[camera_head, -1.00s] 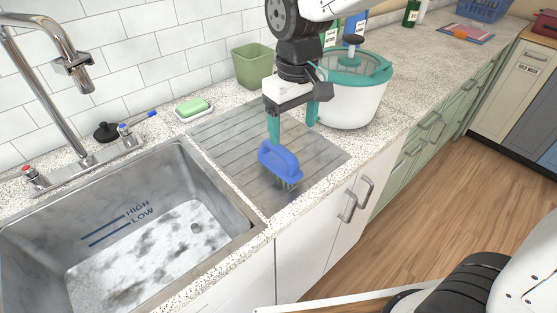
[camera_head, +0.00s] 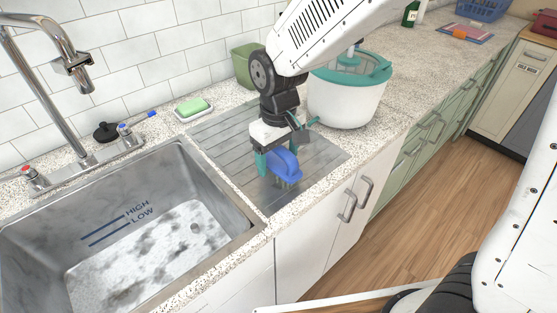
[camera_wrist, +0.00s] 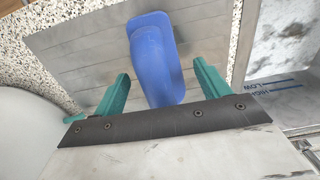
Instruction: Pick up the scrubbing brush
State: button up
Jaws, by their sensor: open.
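The blue scrubbing brush (camera_head: 284,165) stands on the grey ribbed drainboard (camera_head: 222,143) to the right of the sink, bristles down. My gripper (camera_head: 277,167) is directly over the brush, its teal fingers pointing down. In the wrist view, the brush (camera_wrist: 155,60) lies between the two spread teal fingers of my gripper (camera_wrist: 161,88), with a gap on each side. The gripper is open and does not hold the brush. In the head view, the gripper body hides part of the brush's upper side.
A steel sink (camera_head: 235,238) is to the left. A white bowl with a teal rim (camera_head: 345,103) stands close behind my gripper on the right. A green soap on a dish (camera_head: 193,108), a green bin (camera_head: 247,66) and the faucet (camera_head: 75,90) line the wall.

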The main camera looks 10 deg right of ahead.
aim_at(279, 151)
jog(key=c, duration=1.2)
jog(key=shift+r, duration=0.1)
jog(key=shift+r, duration=0.55)
jog(key=shift+s+r, duration=0.35)
jog(key=shift+r, duration=0.3)
jog(key=shift+s+r, duration=0.3)
jog(key=shift+r, duration=0.3)
jog(key=s, duration=0.5)
jog(key=s+r, duration=0.1)
jog(key=s, duration=0.8)
jog(key=shift+s+r, duration=0.15)
jog(key=shift+s, duration=0.2)
jog(key=o, duration=0.6)
jog(key=c, duration=0.4)
jog(key=shift+o, duration=0.2)
